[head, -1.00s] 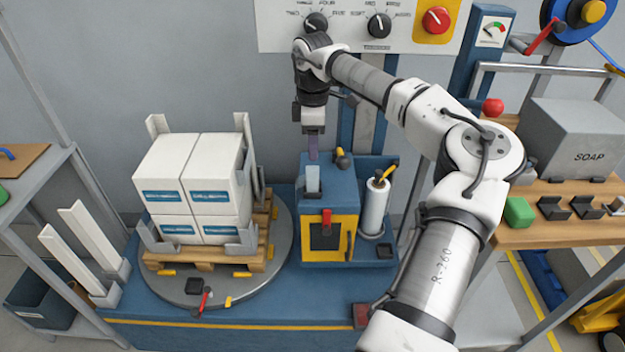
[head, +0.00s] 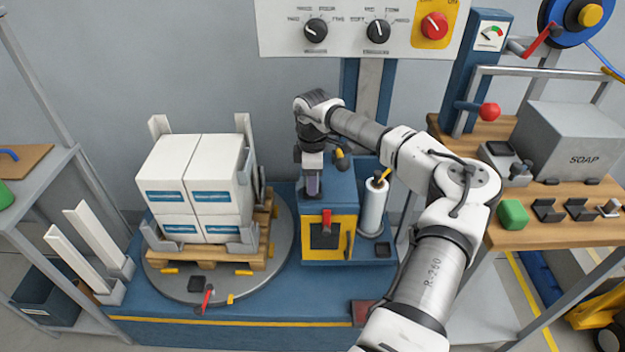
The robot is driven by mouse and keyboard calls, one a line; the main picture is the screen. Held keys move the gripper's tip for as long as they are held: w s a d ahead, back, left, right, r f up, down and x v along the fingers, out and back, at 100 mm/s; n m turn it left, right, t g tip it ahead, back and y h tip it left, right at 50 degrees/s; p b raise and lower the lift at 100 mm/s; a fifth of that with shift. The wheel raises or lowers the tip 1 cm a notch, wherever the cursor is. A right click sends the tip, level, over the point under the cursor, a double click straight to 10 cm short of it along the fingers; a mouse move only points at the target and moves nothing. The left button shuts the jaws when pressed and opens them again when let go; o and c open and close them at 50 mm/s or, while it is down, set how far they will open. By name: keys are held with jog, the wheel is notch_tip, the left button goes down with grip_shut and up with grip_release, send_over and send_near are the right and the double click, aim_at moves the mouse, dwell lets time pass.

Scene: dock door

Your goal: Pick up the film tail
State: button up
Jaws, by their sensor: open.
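My gripper (head: 312,188) points down at the top of the blue and yellow box (head: 343,187) beside the turntable. Its jaws are open and come down around the spot where a small pale upright strip, seemingly the film tail, stood a second ago. A bit of pale lavender shows between the jaws. I cannot tell whether it is film or part of a finger. The jaws hide most of that spot, and I see no firm hold on anything. A white film roll (head: 374,208) stands upright to the right of the box.
White cartons (head: 175,175) on a wooden pallet (head: 205,257) stand on the round turntable (head: 250,282), left of my gripper. A control panel (head: 350,25) hangs above. A wooden bench (head: 545,232) with a grey soap box (head: 580,140) is on the right.

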jog(key=shift+c, duration=0.4)
grip_shut()
jog(key=shift+r, duration=0.1)
